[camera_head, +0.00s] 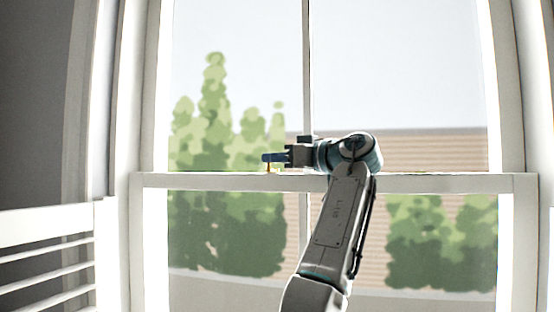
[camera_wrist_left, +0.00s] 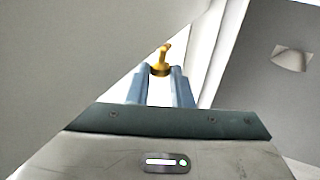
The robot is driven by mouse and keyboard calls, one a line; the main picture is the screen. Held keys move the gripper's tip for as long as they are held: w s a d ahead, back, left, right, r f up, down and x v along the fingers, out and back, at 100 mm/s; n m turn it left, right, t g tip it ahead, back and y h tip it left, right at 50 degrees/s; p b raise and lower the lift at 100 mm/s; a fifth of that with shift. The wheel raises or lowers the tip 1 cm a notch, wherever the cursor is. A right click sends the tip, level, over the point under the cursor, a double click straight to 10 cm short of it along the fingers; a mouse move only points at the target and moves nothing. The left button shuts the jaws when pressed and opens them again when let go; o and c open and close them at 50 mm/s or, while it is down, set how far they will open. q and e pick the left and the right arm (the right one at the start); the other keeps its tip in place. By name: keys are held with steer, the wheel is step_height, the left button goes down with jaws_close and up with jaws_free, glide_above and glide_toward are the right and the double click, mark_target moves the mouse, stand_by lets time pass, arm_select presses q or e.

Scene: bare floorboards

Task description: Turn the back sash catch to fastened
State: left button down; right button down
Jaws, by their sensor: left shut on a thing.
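The brass sash catch (camera_head: 268,168) sits on top of the window's meeting rail, left of the middle. In the head view only a small bit of it shows under my fingers. My left gripper (camera_head: 270,157) reaches it from the right, its blue fingers pointing left just above the rail. In the left wrist view the catch (camera_wrist_left: 160,62) has a rounded base and an upright lever, and stands at the tips of the two blue fingers (camera_wrist_left: 160,74). The fingers are shut on it. Whether it is turned to fastened I cannot tell. My right gripper is out of view.
The white meeting rail (camera_head: 430,183) runs across the window between the upper and lower panes. The white frame (camera_head: 145,100) stands to the left, with a slatted white piece (camera_head: 45,225) at lower left. Open space lies before the panes.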

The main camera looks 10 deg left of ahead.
arm_select(q)
steer(key=c, duration=1.3)
jaws_free()
steer(key=shift+r, duration=0.1)
